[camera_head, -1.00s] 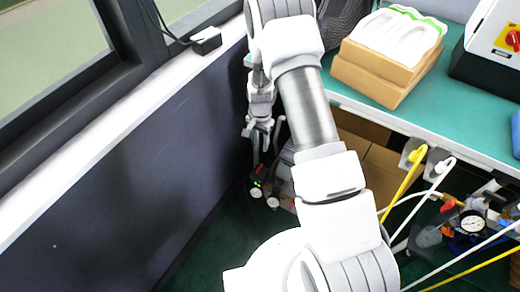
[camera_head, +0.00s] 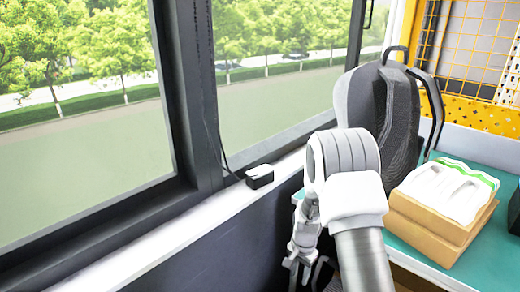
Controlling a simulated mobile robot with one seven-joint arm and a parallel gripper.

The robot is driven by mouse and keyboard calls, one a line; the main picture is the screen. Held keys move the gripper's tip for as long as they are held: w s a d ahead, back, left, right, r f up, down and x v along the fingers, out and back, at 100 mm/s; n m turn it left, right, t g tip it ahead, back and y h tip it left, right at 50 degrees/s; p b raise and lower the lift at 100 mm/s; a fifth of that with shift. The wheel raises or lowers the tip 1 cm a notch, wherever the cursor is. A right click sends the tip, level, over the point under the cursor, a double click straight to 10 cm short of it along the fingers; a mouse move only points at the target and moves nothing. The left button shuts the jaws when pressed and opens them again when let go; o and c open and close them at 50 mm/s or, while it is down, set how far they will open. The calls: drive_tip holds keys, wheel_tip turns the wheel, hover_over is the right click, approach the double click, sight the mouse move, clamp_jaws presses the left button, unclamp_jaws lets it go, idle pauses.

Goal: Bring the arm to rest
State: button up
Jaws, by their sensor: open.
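My arm rises from the bottom of the view, its white elbow (camera_head: 345,165) in front of the bench and a grey backpack. Beyond the elbow, the forearm end hangs down on the left side. My gripper (camera_head: 298,272) points downward near the bottom edge, beside the dark wall under the window sill. Its fingers are apart and nothing shows between them. The lowest part of the fingers is close to the picture's edge.
A white sill (camera_head: 215,218) with a small black box (camera_head: 260,176) runs along the window, left of my arm. The green bench (camera_head: 425,262) at right bears cardboard boxes (camera_head: 432,222) with a white-green packet on top, and the backpack (camera_head: 400,110). A yellow mesh panel (camera_head: 475,60) stands behind.

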drive_tip(key=s+r+n+t, duration=0.1)
drive_tip(key=s+r+n, duration=0.15)
drive_tip(key=r, duration=0.95)
drive_tip(key=s+r+n+t, duration=0.1)
drive_tip(key=s+r, duration=0.3)
drive_tip(key=r, duration=0.8)
drive_tip(key=s+r+n+t, duration=0.25)
drive_tip(key=s+r, duration=0.35)
drive_tip(key=s, duration=0.4)
drive_tip(key=s+r+n+t, duration=0.1)
drive_tip(key=s+r+n, duration=0.2)
drive_tip(key=s+r, duration=0.45)
wheel_tip(320, 180, up, 18)
drive_tip(key=s+p, duration=0.1)
drive_tip(key=p, duration=1.8)
drive_tip(key=shift+s+p, duration=0.3)
drive_tip(key=shift+s, duration=0.1)
drive_tip(key=shift+f, duration=0.1)
